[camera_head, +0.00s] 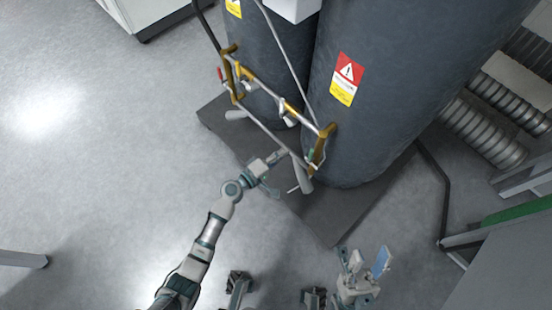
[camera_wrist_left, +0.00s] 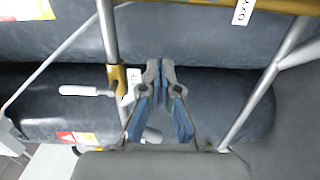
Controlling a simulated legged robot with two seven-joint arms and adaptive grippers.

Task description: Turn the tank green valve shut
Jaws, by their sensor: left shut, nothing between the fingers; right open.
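Two tall dark grey tanks (camera_head: 365,110) stand on a dark base plate. A yellow-and-silver pipe frame runs across their front. A small green part (camera_head: 312,155), which looks like the green valve, is at the frame's lower right end beside a pale lever handle (camera_head: 300,176). My left gripper (camera_head: 282,156) is just left of it; contact cannot be told. In the left wrist view, that gripper (camera_wrist_left: 160,72) is shut and empty before the tanks and pipes. No green shows clearly there. My right gripper (camera_head: 365,262) is open and empty, low in the head view, away from the tanks.
The dark base plate (camera_head: 335,220) lies under the tanks. A white cabinet stands at the top left. Ribbed ducts (camera_head: 485,130) and a grey machine with a green strip (camera_head: 520,209) are at the right. The floor (camera_head: 90,160) at left is clear.

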